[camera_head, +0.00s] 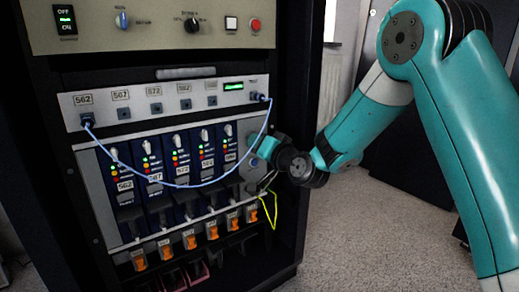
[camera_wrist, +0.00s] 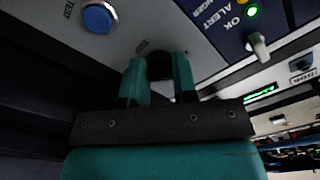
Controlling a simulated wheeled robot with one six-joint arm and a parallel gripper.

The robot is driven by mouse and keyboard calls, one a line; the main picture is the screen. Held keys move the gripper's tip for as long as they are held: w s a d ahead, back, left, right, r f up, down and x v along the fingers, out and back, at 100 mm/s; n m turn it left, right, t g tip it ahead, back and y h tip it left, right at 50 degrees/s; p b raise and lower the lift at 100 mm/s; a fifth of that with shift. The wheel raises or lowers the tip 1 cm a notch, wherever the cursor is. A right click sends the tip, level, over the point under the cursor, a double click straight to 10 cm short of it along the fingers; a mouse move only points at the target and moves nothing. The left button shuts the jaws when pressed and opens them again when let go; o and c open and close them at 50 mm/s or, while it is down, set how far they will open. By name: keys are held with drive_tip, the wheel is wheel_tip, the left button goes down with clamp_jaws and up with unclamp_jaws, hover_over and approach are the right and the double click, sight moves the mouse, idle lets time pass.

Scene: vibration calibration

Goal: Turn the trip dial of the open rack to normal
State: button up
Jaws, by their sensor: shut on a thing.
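The open rack (camera_head: 60,160) is a dark frame holding rows of modules, on the left in the head view. My gripper (camera_head: 262,168) is at the right end of its row of blue modules, against a light grey panel (camera_head: 249,178). In the wrist view the two teal fingers of my gripper (camera_wrist: 160,68) are shut on a small black knob (camera_wrist: 160,62), which I take for the trip dial. The fingers stand on either side of it. Its pointer and most of its markings are hidden, so its setting cannot be read. A blue TEST button (camera_wrist: 97,18) sits to its left.
A blue cable (camera_head: 190,185) hangs in a loop across the modules (camera_head: 163,160), between two jacks on the upper strip. A yellow cable (camera_head: 273,207) hangs just below my gripper. Several orange switches (camera_head: 189,239) line the row below. Grey carpet (camera_head: 350,235) lies clear at right.

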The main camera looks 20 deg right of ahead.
drive_tip(key=shift+f+n, duration=0.1)
drive_tip(key=shift+n, duration=0.2)
drive_tip(key=o, duration=0.9)
